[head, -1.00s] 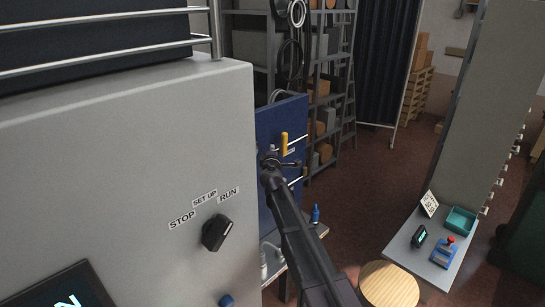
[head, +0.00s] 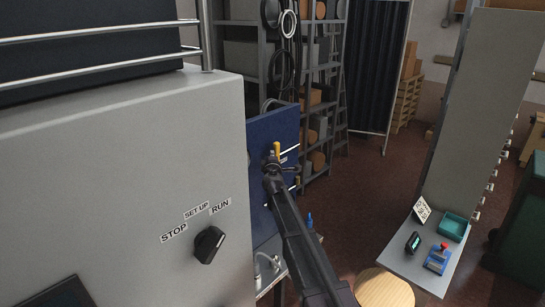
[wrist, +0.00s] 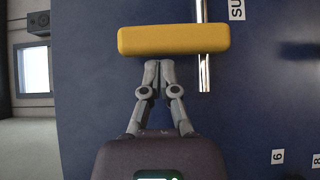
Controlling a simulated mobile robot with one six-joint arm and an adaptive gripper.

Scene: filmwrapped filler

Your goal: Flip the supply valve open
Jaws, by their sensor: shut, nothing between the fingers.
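The supply valve's yellow lever (wrist: 173,39) lies straight across the wrist view, at right angles to a shiny metal pipe (wrist: 204,72) on a dark blue panel (wrist: 250,95). A label reading "SU" (wrist: 237,9), cut off by the frame, sits beside the pipe. My gripper (wrist: 158,64) is shut and empty, its fingertips just below the lever in that view; whether they touch it I cannot tell. In the head view the lever (head: 277,150) stands upright on the blue panel (head: 262,135), with my gripper (head: 272,160) just below it, partly hiding the valve.
A grey cabinet (head: 110,150) with a black STOP/SET UP/RUN knob (head: 209,244) fills the left. A round wooden stool (head: 384,290) stands below right. A bench (head: 400,257) with a teal tray (head: 453,227) is further right. The floor (head: 375,190) between is clear.

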